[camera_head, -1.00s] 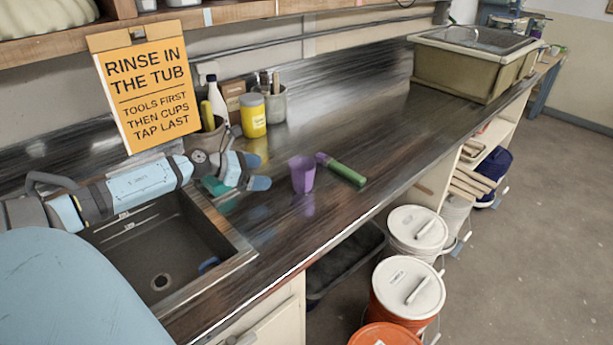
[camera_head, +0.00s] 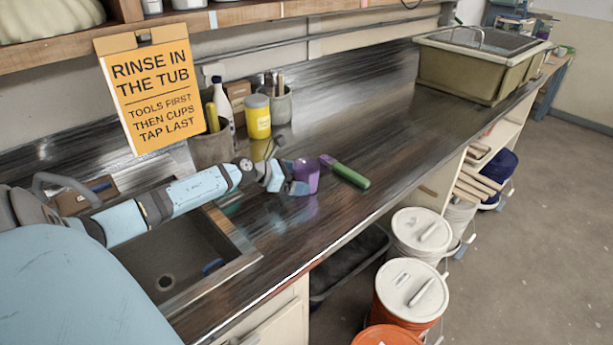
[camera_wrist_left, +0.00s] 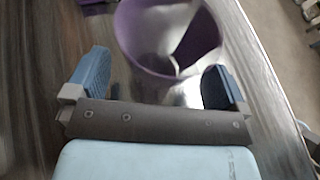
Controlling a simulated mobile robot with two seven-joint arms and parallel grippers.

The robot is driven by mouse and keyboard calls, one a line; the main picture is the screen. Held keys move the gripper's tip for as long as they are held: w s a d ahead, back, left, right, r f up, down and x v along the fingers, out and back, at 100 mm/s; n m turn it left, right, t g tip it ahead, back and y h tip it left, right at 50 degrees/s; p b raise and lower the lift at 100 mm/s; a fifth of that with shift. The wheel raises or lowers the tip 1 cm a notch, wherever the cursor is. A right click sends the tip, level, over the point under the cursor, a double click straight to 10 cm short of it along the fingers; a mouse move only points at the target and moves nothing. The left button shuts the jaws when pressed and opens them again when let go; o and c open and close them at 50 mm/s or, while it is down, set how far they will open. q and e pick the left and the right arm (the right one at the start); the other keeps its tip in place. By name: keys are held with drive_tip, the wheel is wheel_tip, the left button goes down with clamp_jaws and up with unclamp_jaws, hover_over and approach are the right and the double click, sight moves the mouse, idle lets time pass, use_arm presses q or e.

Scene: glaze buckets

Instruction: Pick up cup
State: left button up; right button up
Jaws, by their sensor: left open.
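A purple cup (camera_head: 306,175) stands upright on the dark counter, to the right of the sink. My left gripper (camera_head: 288,178) is at the cup's left side in the head view. In the left wrist view, the open fingers of my left gripper (camera_wrist_left: 157,88) point at the cup (camera_wrist_left: 165,66), and the near rim of the cup lies between the fingertips. I cannot tell whether the fingers touch it. The cup's left side is partly hidden by the gripper in the head view. My right gripper is not in view.
A green-handled tool with a purple end (camera_head: 348,174) lies just right of the cup. A yellow jar (camera_head: 257,116) and a tool pot (camera_head: 280,106) stand behind. The sink (camera_head: 190,250) is at the left. The counter beyond the tool is clear up to an olive tub (camera_head: 462,75).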

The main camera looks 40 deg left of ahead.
use_arm(q)
drive_tip(key=shift+x, duration=0.8)
drive_tip(key=shift+c, duration=0.2)
drive_tip(key=c, duration=0.8)
